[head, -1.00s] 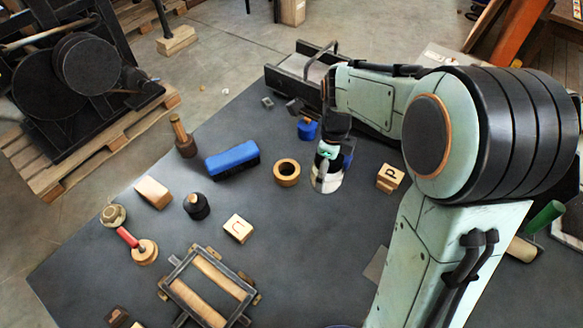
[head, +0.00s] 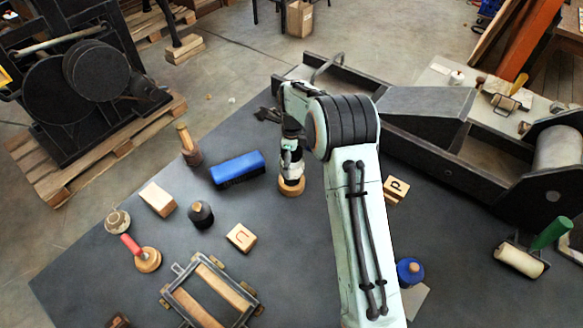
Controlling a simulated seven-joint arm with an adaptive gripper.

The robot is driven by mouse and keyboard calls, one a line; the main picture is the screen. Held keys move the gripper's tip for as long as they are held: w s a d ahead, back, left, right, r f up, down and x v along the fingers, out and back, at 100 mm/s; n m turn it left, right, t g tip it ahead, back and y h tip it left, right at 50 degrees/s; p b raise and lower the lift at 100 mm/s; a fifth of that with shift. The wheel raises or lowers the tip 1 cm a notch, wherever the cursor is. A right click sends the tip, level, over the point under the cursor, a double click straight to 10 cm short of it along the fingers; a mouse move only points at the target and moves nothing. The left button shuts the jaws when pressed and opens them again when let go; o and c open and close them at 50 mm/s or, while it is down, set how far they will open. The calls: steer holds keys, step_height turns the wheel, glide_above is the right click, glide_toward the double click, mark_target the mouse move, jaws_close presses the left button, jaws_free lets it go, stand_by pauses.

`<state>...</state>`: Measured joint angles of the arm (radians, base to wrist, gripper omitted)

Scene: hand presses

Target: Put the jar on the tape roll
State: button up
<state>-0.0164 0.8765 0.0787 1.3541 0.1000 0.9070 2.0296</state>
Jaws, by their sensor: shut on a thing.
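My gripper (head: 291,157) points down near the middle of the table, shut on the white jar (head: 291,171). The jar is upright and largely covered by the gripper. The tan tape roll (head: 292,189) lies flat on the dark table directly below the jar. The jar hides the roll's hole and most of its top. Jar and roll overlap in this view, and I cannot tell whether they touch.
A blue brush (head: 237,168) lies left of the roll, and a wooden-handled tool (head: 188,147) stands beyond it. A lettered block (head: 396,190) and a blue pot (head: 410,271) sit right of my arm. The table (head: 275,240) is clear in front of the roll.

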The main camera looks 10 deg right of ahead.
steer(key=shift+w+f, duration=0.2)
steer(key=shift+f, duration=1.55)
steer(key=shift+f, duration=0.1)
steer(key=o, duration=1.3)
steer(key=shift+c, duration=0.2)
